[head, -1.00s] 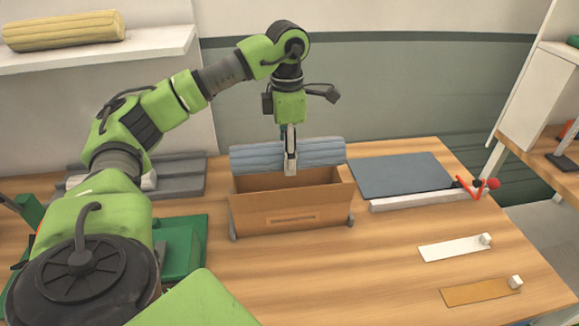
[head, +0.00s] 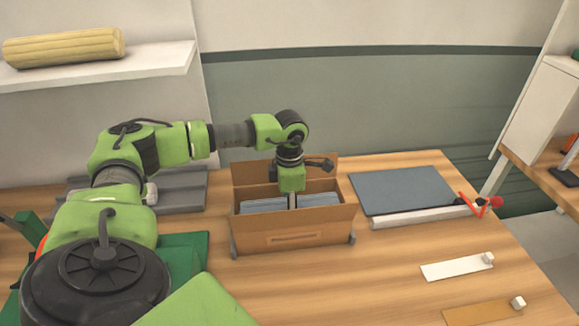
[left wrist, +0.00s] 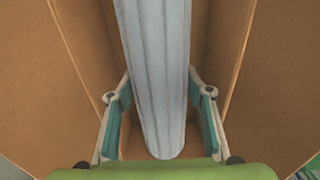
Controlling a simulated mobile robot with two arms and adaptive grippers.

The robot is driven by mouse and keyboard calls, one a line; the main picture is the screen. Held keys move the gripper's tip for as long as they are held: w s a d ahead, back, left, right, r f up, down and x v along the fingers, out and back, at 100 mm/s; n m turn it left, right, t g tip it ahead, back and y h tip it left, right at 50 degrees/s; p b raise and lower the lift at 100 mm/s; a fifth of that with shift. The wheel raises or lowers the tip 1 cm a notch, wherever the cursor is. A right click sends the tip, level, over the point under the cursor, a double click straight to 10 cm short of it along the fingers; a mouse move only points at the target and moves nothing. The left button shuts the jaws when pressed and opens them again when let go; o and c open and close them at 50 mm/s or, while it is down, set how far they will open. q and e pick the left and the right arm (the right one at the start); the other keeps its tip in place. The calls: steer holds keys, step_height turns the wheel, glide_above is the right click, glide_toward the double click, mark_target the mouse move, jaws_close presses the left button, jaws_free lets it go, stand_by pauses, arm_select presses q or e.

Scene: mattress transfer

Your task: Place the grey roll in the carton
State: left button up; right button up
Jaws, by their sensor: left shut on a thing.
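The grey roll (head: 322,200) lies lengthwise inside the open brown carton (head: 294,229), below the rim in the head view. My left gripper (head: 292,202) reaches straight down into the carton and is shut on the roll near its middle. In the left wrist view the ribbed roll (left wrist: 158,80) runs between my two fingers, with the carton walls (left wrist: 235,50) on both sides. The carton floor under the roll is hidden, so I cannot tell whether the roll touches it. My right gripper is not in view.
A blue-grey mat (head: 405,190) and a pale bar (head: 425,214) with a red part lie right of the carton. White (head: 458,267) and tan (head: 483,311) strips lie front right. A yellow roll (head: 63,47) rests on the left shelf. Bare table lies before the carton.

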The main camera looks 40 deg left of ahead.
arm_select(q)
step_height(320, 180, down, 2)
steer(key=shift+f, duration=0.2)
steer(key=shift+w+a+f, duration=0.1)
steer(key=shift+f, duration=0.4)
steer(key=o, duration=1.4)
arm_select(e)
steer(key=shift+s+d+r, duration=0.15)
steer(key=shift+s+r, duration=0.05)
arm_select(q)
steer(key=shift+r, duration=0.4)
step_height(320, 180, up, 12)
steer(key=shift+f+b, duration=0.25)
steer(key=shift+b, duration=0.8)
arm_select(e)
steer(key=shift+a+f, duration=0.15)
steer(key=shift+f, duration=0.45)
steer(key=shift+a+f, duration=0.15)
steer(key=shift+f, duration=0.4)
